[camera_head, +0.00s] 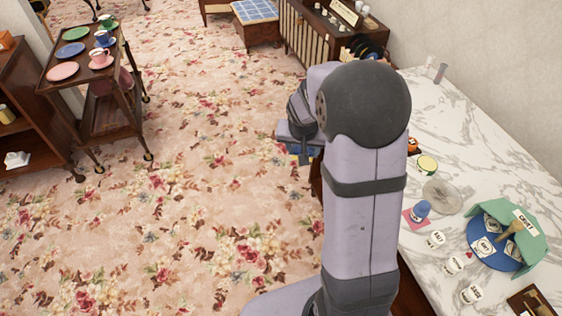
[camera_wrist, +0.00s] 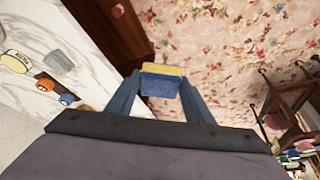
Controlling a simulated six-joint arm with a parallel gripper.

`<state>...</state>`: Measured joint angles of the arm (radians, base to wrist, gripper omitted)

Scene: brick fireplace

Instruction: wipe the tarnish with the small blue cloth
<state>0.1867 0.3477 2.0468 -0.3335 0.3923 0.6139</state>
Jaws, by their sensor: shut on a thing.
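My gripper (camera_wrist: 160,95) is shut on the small blue cloth (camera_wrist: 160,88), a folded-looking blue piece with a yellow band along its far edge. In the wrist view the cloth sits between the fingertips, with patterned carpet behind it. In the head view my arm hides most of the gripper; a bit of it shows left of the arm, over the carpet. A round grey mottled patch or dish (camera_head: 442,196) is on the marble top. A grey squarish patch (camera_wrist: 58,62) shows on the marble in the wrist view. I cannot tell if either is the tarnish.
The marble top (camera_head: 455,130) holds a yellow-lidded tin (camera_head: 427,165), a blue item on a pink square (camera_head: 421,211), several white labelled discs, and a green-and-blue holder (camera_head: 530,235). A trolley (camera_head: 100,95) with plates and cups stands left. The carpet between is open.

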